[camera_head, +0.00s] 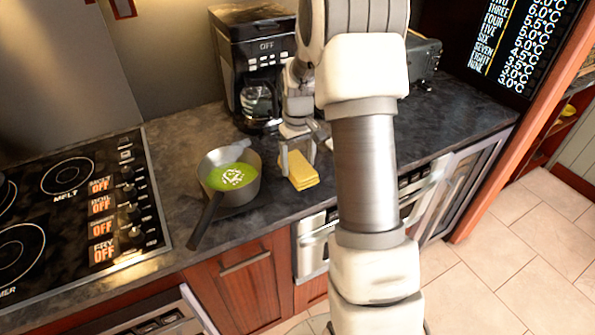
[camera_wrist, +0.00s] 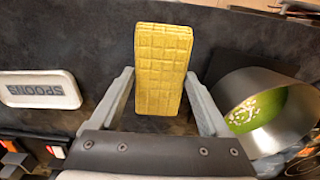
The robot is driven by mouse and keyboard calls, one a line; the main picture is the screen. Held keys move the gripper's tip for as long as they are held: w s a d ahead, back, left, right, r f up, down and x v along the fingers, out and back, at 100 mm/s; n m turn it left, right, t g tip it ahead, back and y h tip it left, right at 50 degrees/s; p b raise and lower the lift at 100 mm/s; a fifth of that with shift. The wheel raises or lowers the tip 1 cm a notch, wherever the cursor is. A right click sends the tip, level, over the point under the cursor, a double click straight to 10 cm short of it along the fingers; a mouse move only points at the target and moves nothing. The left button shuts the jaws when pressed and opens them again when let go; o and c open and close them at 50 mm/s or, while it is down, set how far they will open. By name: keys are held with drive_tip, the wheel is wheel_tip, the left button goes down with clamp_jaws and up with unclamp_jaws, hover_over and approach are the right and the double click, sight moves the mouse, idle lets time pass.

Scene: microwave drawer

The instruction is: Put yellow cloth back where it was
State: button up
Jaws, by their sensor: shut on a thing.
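The yellow cloth (camera_head: 303,171) is a folded stack with a grid pattern, on or just above the dark counter near its front edge. It also shows in the wrist view (camera_wrist: 162,50), upright in the picture between the two fingers. My gripper (camera_head: 298,155) comes down over the cloth's rear part and is shut on it. In the wrist view my gripper (camera_wrist: 160,78) has one finger on each side of the cloth. I cannot tell whether the cloth's underside touches the counter.
A pan (camera_head: 213,196) with green soup stands just left of the cloth, handle towards the front. A coffee maker (camera_head: 250,45) stands behind. A stove (camera_head: 150,200) is at the left. A tray marked SPOONS (camera_wrist: 40,90) shows in the wrist view. The counter (camera_head: 440,125) at right has free room.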

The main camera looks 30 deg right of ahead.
sight(298, 173)
drive_tip(key=shift+w+f, duration=0.25)
drive_tip(key=shift+f, duration=1.9)
drive_tip(key=shift+f, duration=0.1)
drive_tip(key=o, duration=1.2)
drive_tip(key=shift+c, duration=0.2)
